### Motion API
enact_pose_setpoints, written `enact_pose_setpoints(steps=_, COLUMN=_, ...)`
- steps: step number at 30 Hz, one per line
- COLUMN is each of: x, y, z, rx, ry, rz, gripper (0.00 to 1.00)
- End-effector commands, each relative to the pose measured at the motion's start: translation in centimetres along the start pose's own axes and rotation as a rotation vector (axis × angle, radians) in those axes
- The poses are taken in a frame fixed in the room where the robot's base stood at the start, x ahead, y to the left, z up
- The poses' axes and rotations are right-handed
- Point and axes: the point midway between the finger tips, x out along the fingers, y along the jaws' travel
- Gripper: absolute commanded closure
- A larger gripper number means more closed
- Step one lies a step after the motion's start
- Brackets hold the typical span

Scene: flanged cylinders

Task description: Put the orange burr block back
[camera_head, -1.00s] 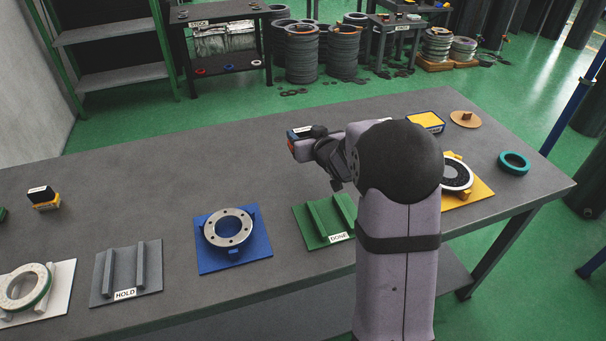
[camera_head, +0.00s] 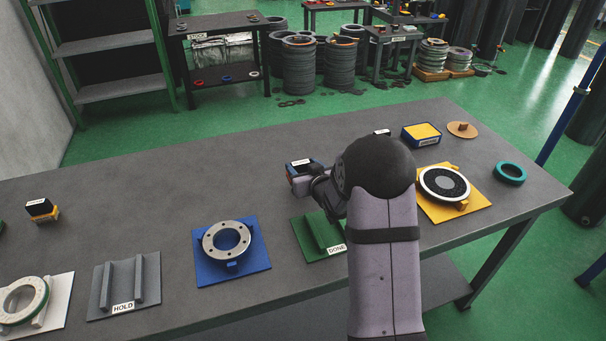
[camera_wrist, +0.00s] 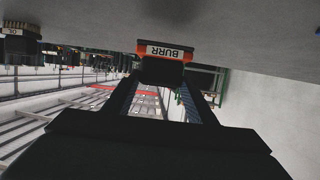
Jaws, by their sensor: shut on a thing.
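The orange burr block (camera_head: 297,172) shows in the head view above the middle of the bench, at the end of my arm. In the wrist view the block (camera_wrist: 163,66) has an orange and black body and a white label reading BURR. My gripper (camera_head: 314,184) is shut on it. Its two dark fingers (camera_wrist: 163,88) reach to the block in the wrist view. My arm hides part of the gripper in the head view. I cannot tell exactly how high the block is above the bench.
A green DONE plate (camera_head: 308,243), a blue plate (camera_head: 257,262) with a metal flange ring, and a grey HOLD plate (camera_head: 96,305) line the front. A yellow plate (camera_head: 478,201) with a disc and a blue-yellow block (camera_head: 421,134) are right.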

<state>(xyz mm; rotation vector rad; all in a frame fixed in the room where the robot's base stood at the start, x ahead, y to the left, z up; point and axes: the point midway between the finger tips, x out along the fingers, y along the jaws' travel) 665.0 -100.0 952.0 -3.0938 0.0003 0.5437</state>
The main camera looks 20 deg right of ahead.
Motion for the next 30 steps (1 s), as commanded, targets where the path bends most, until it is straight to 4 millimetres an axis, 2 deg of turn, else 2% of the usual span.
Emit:
enact_pose_setpoints(steps=6, x=0.8, y=0.0, z=2.2, rx=0.001, ry=0.0, rz=0.0, gripper=0.74)
enact_pose_setpoints(steps=21, x=1.1, y=0.0, z=3.1, rx=0.0, ry=0.002, rz=0.0, gripper=0.74)
enact_pose_setpoints(steps=22, x=1.1, y=0.0, z=3.0, rx=0.0, ry=0.0, rz=0.0, gripper=0.44)
enact_pose_setpoints(steps=24, x=1.1, y=0.0, z=3.0, rx=0.0, ry=0.0, rz=0.0, gripper=0.3)
enact_pose_setpoints(steps=30, x=1.1, y=0.0, z=3.0, rx=0.0, ry=0.0, rz=0.0, gripper=0.3)
